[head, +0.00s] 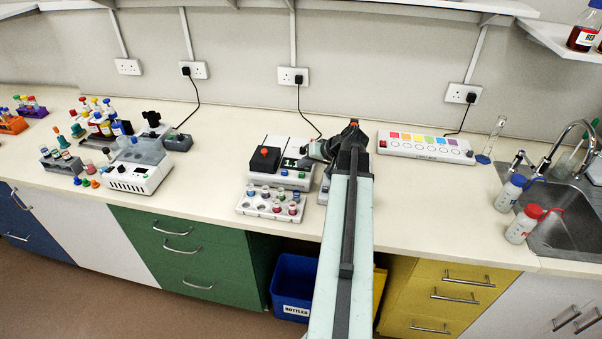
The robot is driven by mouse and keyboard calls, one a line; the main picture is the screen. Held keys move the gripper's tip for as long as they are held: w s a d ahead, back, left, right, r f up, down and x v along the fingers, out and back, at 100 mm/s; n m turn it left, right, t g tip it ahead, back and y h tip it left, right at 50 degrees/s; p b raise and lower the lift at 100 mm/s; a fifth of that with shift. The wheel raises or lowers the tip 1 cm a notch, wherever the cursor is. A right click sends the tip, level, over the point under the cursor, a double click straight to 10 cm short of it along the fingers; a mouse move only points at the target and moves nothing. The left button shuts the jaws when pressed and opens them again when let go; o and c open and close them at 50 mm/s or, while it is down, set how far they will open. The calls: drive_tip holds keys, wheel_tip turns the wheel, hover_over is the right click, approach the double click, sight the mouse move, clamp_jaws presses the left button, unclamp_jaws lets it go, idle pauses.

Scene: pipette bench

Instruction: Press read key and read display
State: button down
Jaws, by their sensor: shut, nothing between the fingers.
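A white bench instrument (284,174) with a black block and an orange knob on its left side stands near the middle of the bench. Its small lit display (293,162) faces up on the right side; its characters are too small to read surely. My gripper (308,151) is shut and empty, at the right end of the instrument, close by the display. I cannot tell whether it touches the instrument. I cannot make out the read key; my gripper and arm hide part of that side.
A vial rack (244,208) stands in front of the instrument. A long white panel with coloured squares (425,146) lies to the right, then wash bottles (521,225) and a sink (563,232). A white device (138,179) and bottles stand left. Bare bench (215,150) lies between.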

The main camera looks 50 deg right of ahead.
sight(304, 175)
wheel_tip(304, 175, up, 5)
drive_tip(key=p, duration=0.4)
idle(0.5)
drive_tip(key=w+a+f+n+g+y, duration=0.15)
drive_tip(key=w+a, duration=0.35)
drive_tip(key=a, duration=0.5)
drive_tip(key=w+a+f+n+y+b, duration=0.15)
drive_tip(key=w+a, duration=0.25)
drive_tip(key=a, duration=0.5)
drive_tip(key=w+a+n+g, duration=0.1)
drive_tip(key=w+a+n, duration=0.3)
drive_tip(key=a, duration=0.6)
drive_tip(key=s+a+f+n+g, duration=0.1)
drive_tip(key=a+f+g, duration=0.1)
drive_tip(key=a, duration=0.7)
drive_tip(key=s+a+f+n+g, duration=0.1)
drive_tip(key=a+f+g, duration=0.1)
drive_tip(key=a, duration=0.7)
drive_tip(key=s+a+f+g+h+b, duration=0.1)
drive_tip(key=s+a+f+g+h, duration=0.15)
drive_tip(key=s+a, duration=0.25)
drive_tip(key=shift+m+h, duration=0.8)
drive_tip(key=shift+h, duration=0.05)
drive_tip(key=s+d, duration=0.1)
drive_tip(key=d, duration=0.2)
drive_tip(key=s+d, duration=0.1)
drive_tip(key=d, duration=0.1)
drive_tip(key=shift+s+f, duration=0.15)
drive_tip(key=shift+s, duration=0.15)
